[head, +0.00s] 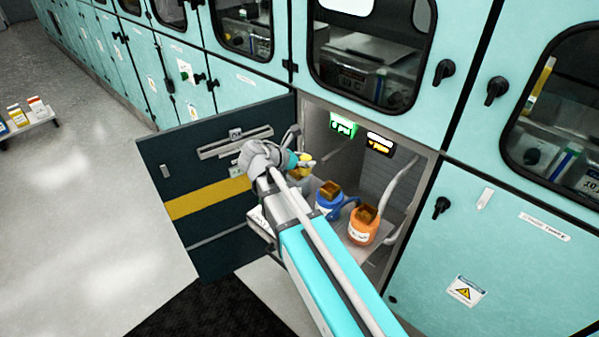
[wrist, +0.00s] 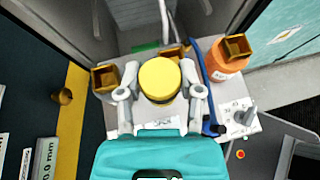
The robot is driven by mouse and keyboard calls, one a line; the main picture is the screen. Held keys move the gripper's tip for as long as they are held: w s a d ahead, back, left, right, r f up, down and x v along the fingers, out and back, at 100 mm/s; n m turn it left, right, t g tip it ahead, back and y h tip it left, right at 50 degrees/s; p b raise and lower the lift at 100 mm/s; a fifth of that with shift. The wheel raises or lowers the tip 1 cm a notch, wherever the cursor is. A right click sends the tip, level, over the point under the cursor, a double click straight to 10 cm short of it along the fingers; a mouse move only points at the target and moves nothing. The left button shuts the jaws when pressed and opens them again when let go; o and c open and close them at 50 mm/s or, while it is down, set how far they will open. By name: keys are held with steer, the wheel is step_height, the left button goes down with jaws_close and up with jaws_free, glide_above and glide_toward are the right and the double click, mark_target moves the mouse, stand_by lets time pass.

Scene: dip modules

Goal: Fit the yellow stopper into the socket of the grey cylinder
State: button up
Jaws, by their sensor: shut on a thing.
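My gripper (wrist: 161,97) is shut on the yellow stopper (wrist: 160,76), with one finger on each side of it. In the head view my gripper (head: 300,161) is at the mouth of an open cabinet bay, and the stopper is small there. The grey cylinder (wrist: 108,96) stands upright left of the stopper in the wrist view, its square brown socket (wrist: 105,78) facing up and empty. The stopper is apart from it, to the right of the socket. In the head view my arm and gripper mostly hide the grey cylinder.
An orange cylinder (head: 362,228) and a blue cylinder (head: 328,198) with brown sockets stand on the bay's shelf. The open dark door (head: 200,225) is on the left. Grey pipes (head: 400,195) line the bay's right side. A blue bar (wrist: 204,80) lies right of the stopper.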

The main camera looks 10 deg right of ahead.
steer(key=shift+w+f, duration=0.1)
steer(key=shift+w+d+f+b, duration=0.1)
steer(key=shift+w+f+b, duration=1.4)
steer(key=shift+w, duration=0.65)
steer(key=shift+w+d+f+b, duration=0.1)
steer(key=shift+w+f+b, duration=1.4)
steer(key=shift+w, duration=0.65)
steer(key=shift+w+f+b, duration=1.45)
steer(key=shift+w+b, duration=0.1)
steer(key=shift+w, duration=0.6)
steer(key=shift+w+f+b, duration=0.5)
steer(key=shift+f+b, duration=1.5)
steer(key=shift+f, duration=0.15)
steer(key=o, duration=1.1)
